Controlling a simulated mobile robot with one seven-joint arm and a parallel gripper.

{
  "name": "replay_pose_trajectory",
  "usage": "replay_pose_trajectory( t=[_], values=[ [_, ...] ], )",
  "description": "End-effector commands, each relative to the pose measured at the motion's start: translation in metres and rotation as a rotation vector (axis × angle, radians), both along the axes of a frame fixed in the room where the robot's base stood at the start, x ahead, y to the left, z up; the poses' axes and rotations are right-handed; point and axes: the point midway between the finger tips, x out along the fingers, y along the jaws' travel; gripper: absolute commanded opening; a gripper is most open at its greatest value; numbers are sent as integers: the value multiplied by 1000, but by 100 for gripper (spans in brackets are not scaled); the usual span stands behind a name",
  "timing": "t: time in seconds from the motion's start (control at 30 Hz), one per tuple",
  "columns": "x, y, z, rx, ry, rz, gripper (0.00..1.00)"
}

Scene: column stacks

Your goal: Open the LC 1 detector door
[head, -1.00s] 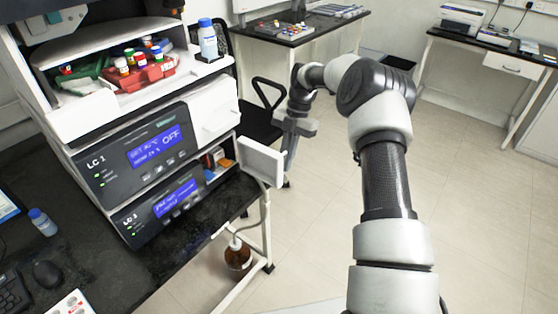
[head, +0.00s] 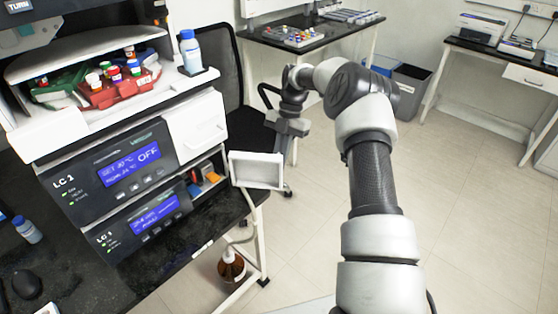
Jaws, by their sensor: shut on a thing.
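The LC 1 stack stands at the left, with two dark panels with blue displays marked LC 1 (head: 130,165). The detector door (head: 256,170) is a white panel on the lower LC 1 module (head: 150,220). It stands swung out to the right, and the compartment (head: 203,178) behind it is exposed, with orange and blue parts inside. My gripper (head: 286,152) is at the door's outer right edge, shut on the door. Its fingertips are partly hidden by the door and small in the picture.
An open tray bay with red and green vial racks (head: 118,88) and a blue-capped bottle (head: 191,52) sits above. A brown bottle (head: 231,266) stands below the black bench. A black chair (head: 232,70) is behind the stack. Floor at right is clear.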

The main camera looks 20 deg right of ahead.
Motion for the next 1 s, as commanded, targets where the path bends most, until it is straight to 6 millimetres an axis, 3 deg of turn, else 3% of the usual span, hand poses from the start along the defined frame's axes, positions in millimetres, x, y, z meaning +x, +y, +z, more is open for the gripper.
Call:
replay_pose_trajectory(
  t=[0.63, 0.77, 1.0],
  values=[
    [0, 4, 0, 2, 1, 1, 0],
    [0, 4, 0, 2, 1, 1, 25],
    [0, 3, 0, 2, 0, 1, 26]
  ],
)
